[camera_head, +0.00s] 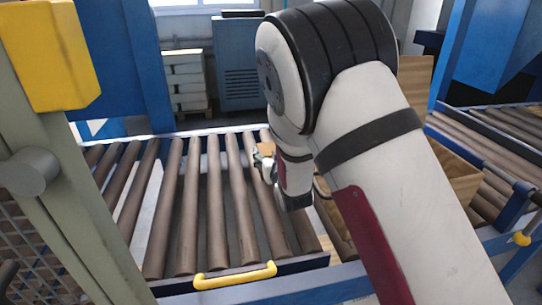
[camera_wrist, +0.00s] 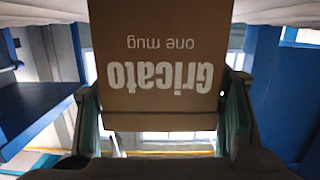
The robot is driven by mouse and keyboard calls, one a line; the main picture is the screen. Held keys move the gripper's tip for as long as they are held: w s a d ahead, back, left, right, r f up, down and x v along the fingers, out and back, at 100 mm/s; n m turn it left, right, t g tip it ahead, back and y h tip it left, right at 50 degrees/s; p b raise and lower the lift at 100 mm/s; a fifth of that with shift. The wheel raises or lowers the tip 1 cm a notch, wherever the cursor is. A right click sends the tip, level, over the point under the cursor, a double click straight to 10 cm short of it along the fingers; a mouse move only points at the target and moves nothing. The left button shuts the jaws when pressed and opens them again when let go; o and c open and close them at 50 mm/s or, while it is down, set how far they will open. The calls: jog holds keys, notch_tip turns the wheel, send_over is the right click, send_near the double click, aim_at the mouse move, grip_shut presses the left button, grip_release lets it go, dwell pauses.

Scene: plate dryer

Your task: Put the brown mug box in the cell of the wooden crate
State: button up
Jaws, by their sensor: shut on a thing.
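The brown mug box (camera_wrist: 155,112) fills the upper middle of the wrist view, its printed "Gricato one mug" upside down. My gripper (camera_wrist: 162,100) is shut on it, one finger at each side. In the head view a small part of the box (camera_head: 265,148) shows at my gripper (camera_head: 267,165), above the roller conveyor. The wooden crate (camera_head: 457,172) is to the right, largely hidden behind my arm. Its cells cannot be seen from here.
The roller conveyor (camera_head: 215,200) has bare brown rollers and a yellow handle (camera_head: 235,276) at its front edge. A greenish post with a yellow block (camera_head: 55,50) stands at the left. More rollers (camera_head: 500,128) lie at the right.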

jog(key=o, duration=1)
jog(key=shift+f, duration=0.1)
jog(key=o, duration=0.4)
